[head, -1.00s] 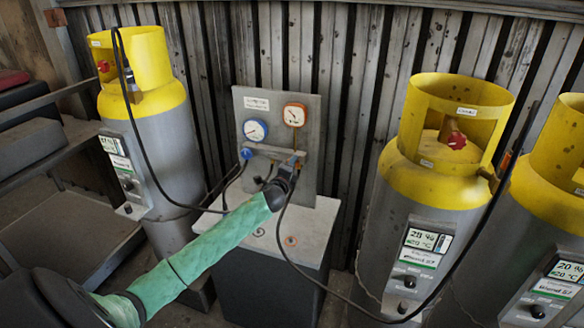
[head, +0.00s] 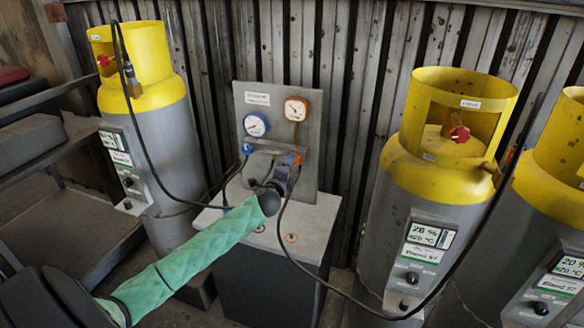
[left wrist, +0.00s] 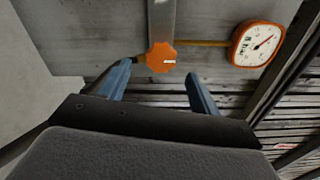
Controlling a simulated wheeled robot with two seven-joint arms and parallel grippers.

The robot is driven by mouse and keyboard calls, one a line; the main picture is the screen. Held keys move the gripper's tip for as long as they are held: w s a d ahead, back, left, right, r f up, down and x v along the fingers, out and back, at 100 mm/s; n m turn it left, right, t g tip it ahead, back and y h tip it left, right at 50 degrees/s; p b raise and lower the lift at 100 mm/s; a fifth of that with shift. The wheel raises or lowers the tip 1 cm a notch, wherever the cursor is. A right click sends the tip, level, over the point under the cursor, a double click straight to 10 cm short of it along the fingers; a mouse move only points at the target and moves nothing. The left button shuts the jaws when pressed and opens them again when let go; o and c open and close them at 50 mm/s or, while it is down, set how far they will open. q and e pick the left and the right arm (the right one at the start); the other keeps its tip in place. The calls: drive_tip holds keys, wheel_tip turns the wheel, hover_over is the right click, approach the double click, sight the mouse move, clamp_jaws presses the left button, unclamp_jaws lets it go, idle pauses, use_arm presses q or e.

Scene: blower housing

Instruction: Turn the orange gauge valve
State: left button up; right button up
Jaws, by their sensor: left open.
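The orange gauge valve (left wrist: 161,57) is a small lobed orange knob with a pale mark, below a grey bracket in the left wrist view. In the head view the valve (head: 293,159) shows as a bit of orange on the panel's right side, partly hidden by my gripper. The orange-rimmed gauge (head: 296,109) sits above it and also shows in the left wrist view (left wrist: 256,43). My left gripper (left wrist: 160,68) is open, its two blue fingers on either side of the knob with gaps; I cannot tell whether the tips reach its depth. My right gripper is out of view.
A blue gauge (head: 256,125) and a blue knob (head: 247,149) are left on the panel (head: 312,150). Dark hoses (head: 322,288) run to yellow-topped cylinders (head: 440,180) on both sides. The grey pedestal top (head: 318,222) is mostly clear.

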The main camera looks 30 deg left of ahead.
use_arm(q)
drive_tip(key=shift+b+v, duration=0.5)
drive_tip(key=shift+v, duration=1.3)
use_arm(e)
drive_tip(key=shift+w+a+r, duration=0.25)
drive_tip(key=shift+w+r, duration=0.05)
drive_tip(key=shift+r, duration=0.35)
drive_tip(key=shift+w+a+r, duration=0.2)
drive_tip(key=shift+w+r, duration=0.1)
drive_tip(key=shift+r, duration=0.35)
